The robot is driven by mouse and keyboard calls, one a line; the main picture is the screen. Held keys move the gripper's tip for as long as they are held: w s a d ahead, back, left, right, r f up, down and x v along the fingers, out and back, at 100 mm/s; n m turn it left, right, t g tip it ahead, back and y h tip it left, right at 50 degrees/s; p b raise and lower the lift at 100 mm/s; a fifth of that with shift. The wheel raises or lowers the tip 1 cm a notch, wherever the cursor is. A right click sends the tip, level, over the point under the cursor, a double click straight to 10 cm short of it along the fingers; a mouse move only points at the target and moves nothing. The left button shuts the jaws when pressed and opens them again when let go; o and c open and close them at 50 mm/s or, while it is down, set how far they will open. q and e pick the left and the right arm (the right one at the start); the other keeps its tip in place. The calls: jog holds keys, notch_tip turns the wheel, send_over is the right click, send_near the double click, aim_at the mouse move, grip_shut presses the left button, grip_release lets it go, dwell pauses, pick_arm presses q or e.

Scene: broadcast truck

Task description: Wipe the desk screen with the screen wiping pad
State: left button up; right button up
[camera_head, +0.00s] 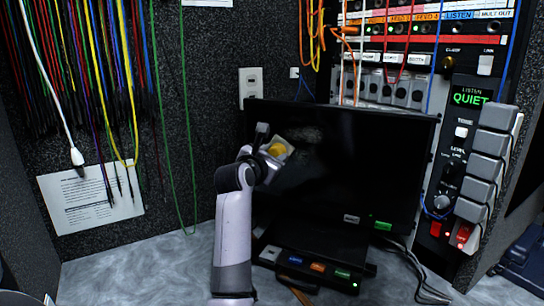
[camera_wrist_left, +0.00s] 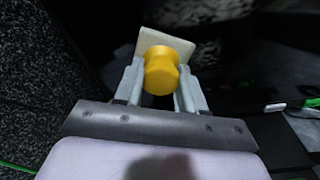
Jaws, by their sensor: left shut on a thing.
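The desk screen (camera_head: 350,165) is a black monitor at the back of the desk, with a greyish smudge (camera_head: 305,134) on its upper left; the smudge also shows in the left wrist view (camera_wrist_left: 215,12). The screen wiping pad (camera_head: 282,147) is a pale square with a yellow knob. My left gripper (camera_head: 270,158) is shut on the yellow knob, and the pad also shows between the fingers in the left wrist view (camera_wrist_left: 160,72). The pad is in front of the screen's left part, beside the smudge. I cannot tell whether it touches the glass. My right gripper is not in view.
A black button panel (camera_head: 310,268) with coloured buttons stands below the screen. Racks with patch cables and grey switches (camera_head: 490,155) flank the right. Hanging cables and a paper sheet (camera_head: 90,198) are on the left wall. The grey desk (camera_head: 140,260) is bare at left.

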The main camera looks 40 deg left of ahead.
pick_arm(q)
jog(key=shift+w+a, duration=0.2)
jog(key=shift+w, duration=0.45)
jog(key=shift+d, duration=0.1)
